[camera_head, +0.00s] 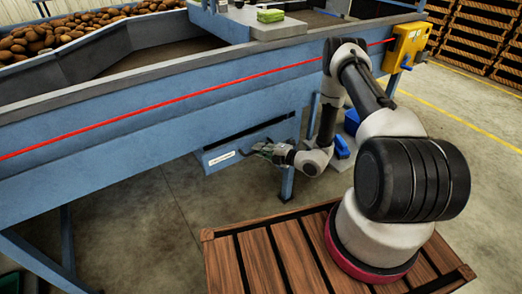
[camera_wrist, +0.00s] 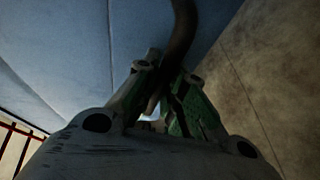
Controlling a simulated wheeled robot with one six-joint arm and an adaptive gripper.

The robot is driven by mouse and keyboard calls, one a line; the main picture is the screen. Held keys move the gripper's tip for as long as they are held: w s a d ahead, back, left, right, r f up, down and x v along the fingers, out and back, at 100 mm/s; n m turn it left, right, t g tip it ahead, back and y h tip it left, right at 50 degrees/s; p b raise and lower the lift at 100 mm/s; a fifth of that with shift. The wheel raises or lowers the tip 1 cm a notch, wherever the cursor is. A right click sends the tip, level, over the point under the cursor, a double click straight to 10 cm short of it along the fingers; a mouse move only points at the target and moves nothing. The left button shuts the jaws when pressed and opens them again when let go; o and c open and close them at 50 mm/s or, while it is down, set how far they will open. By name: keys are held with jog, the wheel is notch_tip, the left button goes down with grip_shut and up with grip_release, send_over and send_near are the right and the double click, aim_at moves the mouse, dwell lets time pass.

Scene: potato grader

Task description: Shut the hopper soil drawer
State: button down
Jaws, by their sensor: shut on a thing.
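The hopper soil drawer (camera_head: 216,165) is a blue panel with a white label, low on the side of the blue hopper in the head view. A dark gap runs along its top edge, and it seems to stand out a little from the hopper side; how far is hard to tell. My gripper (camera_head: 262,150) is at the middle of the drawer front, shut on its handle, which is mostly hidden by the fingers. In the wrist view, my gripper's green-sided fingers (camera_wrist: 165,112) reach toward a blue panel, and a dark curved bar passes above them.
The hopper side (camera_head: 120,110) has a red line along it. A yellow box (camera_head: 407,46) is mounted at its right end. Blue objects (camera_head: 342,146) lie beside a leg under the hopper. A slatted wooden platform (camera_head: 300,255) is in front. Open concrete floor lies right.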

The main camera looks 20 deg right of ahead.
aim_at(255, 143)
jog(key=w, duration=0.2)
jog(key=w+a, duration=0.1)
jog(key=shift+w, duration=0.35)
jog(key=c, duration=1.8)
grip_release()
jog(key=shift+w, duration=0.1)
jog(key=shift+o, duration=0.2)
jog(key=v, duration=1.2)
